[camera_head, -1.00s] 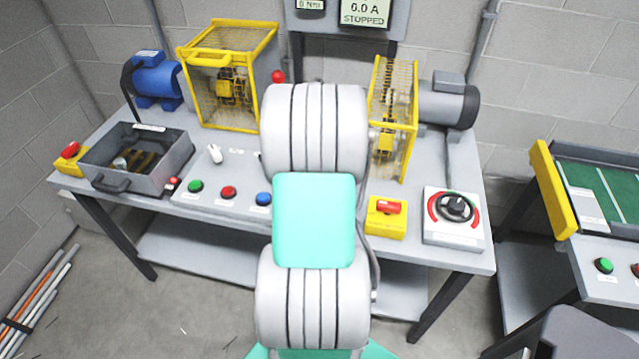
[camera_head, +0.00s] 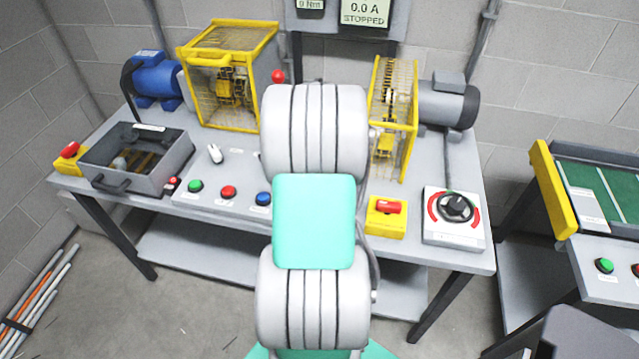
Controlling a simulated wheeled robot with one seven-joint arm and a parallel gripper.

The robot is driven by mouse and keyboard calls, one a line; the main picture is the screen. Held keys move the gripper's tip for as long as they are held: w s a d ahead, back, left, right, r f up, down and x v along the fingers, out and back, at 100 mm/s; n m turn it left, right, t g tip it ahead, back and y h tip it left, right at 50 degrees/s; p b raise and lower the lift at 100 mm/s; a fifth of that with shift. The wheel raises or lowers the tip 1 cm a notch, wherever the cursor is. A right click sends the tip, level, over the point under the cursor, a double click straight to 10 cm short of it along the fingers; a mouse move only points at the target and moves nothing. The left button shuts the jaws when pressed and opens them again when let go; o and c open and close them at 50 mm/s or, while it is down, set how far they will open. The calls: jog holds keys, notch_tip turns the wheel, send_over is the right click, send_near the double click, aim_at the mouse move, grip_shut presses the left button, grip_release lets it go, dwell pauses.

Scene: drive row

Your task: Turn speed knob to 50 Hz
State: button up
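A black round knob (camera_head: 455,207) sits on a white panel (camera_head: 452,237) at the right front of the grey bench. The small lettering on the panel is too small to read. A second, small white knob (camera_head: 214,153) stands on the button panel left of my arm. A display (camera_head: 364,14) at the top reads 0.0 A, STOPPED. My arm fills the middle of the view. My gripper does not show; nothing visible touches the black knob.
A yellow box with a red switch (camera_head: 387,206) stands left of the knob panel. Yellow cages (camera_head: 233,75) and a grey motor (camera_head: 449,101) stand behind. Green, red and blue buttons (camera_head: 228,193) line the front left. A conveyor (camera_head: 597,190) stands at the right.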

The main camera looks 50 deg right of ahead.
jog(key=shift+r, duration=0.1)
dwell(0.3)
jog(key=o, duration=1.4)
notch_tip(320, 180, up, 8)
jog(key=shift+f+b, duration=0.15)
jog(key=shift+b, duration=0.15)
